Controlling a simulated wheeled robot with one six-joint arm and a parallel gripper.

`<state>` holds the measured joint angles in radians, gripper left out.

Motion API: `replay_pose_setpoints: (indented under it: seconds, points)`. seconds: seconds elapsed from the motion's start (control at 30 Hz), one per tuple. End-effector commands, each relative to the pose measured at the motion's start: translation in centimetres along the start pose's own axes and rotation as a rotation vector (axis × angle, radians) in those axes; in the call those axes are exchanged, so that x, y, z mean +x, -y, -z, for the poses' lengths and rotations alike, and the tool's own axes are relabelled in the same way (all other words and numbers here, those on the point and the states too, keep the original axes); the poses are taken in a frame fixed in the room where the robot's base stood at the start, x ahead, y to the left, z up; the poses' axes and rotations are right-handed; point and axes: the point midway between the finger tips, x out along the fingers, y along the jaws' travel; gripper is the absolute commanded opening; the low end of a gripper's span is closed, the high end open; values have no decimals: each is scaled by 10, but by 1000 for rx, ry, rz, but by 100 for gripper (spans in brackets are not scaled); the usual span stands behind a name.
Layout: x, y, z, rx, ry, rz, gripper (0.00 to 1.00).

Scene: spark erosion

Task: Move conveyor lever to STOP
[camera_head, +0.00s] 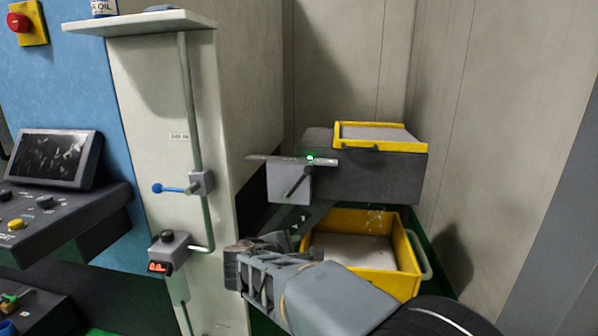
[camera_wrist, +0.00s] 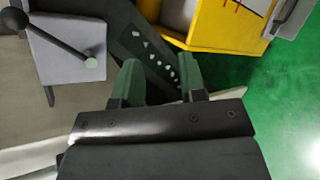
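A light grey box with a dark lever is in the wrist view, at the upper left. The lever (camera_wrist: 62,38) has a black ball knob at its upper-left end and a pale pivot end at the lower right. STOP markings are not readable.
A dark conveyor strip (camera_wrist: 148,45) with pale chips lies beyond the fingers. A yellow bin (camera_head: 350,252) stands below the dark hopper (camera_head: 375,176). A blue-knobbed valve (camera_head: 170,188) and a small display box (camera_head: 168,253) are on the column at left.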

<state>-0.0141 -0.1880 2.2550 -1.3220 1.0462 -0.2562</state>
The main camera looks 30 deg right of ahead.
Motion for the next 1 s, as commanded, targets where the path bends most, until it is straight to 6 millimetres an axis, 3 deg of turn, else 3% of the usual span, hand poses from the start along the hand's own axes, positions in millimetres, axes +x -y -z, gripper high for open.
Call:
replay_pose_setpoints:
  seconds: [0.03,0.1,0.3,0.57,1.0]
  points:
    - [-2,-25,-4,-76,30,-74,38]
    - [-4,-52,-5,-172,72,-174,38]
    - [-11,-101,-3,-348,161,-366,38]
    - [4,-125,-4,-409,197,-431,38]
    - [77,-161,-12,-406,196,-429,38]
